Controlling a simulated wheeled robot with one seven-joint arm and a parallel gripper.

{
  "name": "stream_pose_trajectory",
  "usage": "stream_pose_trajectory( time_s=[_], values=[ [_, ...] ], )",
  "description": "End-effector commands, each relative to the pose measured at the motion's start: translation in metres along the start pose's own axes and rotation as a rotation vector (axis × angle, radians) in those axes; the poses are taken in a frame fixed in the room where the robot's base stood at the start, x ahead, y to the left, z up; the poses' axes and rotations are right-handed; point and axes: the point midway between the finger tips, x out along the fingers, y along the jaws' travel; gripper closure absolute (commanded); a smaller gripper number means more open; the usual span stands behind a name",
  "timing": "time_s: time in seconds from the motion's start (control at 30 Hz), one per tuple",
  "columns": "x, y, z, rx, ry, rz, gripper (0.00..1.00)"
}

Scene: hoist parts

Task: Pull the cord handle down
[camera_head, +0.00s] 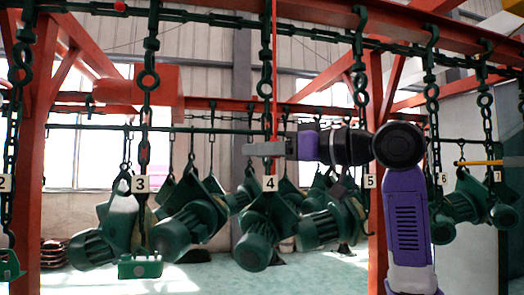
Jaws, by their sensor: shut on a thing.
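A thin red cord (274,70) hangs straight down from the top edge of the view, just right of the chain above tag 4. Its lower end reaches my gripper (263,149). My gripper comes in from the right, level, with its grey fingers pointing left. It is shut at the cord's lower end, where the handle is mostly hidden by the fingers. The chain with tag 4 passes close by the fingertips.
Dark green chains (149,60) with numbered tags hang in a row from a rail. Green motor-like hoist parts (185,225) hang behind and below my gripper. Red posts (35,160) stand left and right. A yellow bar (490,162) juts in at the right.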

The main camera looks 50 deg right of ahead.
Motion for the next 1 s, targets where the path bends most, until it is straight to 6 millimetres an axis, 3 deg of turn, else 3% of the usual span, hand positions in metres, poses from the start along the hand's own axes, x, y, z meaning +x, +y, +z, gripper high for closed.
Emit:
stream_pose_trajectory(
  time_s=[0.3, 0.6, 0.63, 0.73, 1.0],
  values=[
    [0.0, 0.0, 0.044, 0.001, 0.0, -0.001, 1.0],
    [0.0, 0.0, 0.044, 0.0, -0.002, 0.0, 1.0],
    [0.0, 0.0, 0.044, 0.0, -0.002, 0.0, 0.68],
    [0.0, 0.0, 0.044, 0.0, -0.002, 0.0, 0.49],
    [0.0, 0.0, 0.043, 0.0, 0.0, 0.0, 0.48]
  ],
)
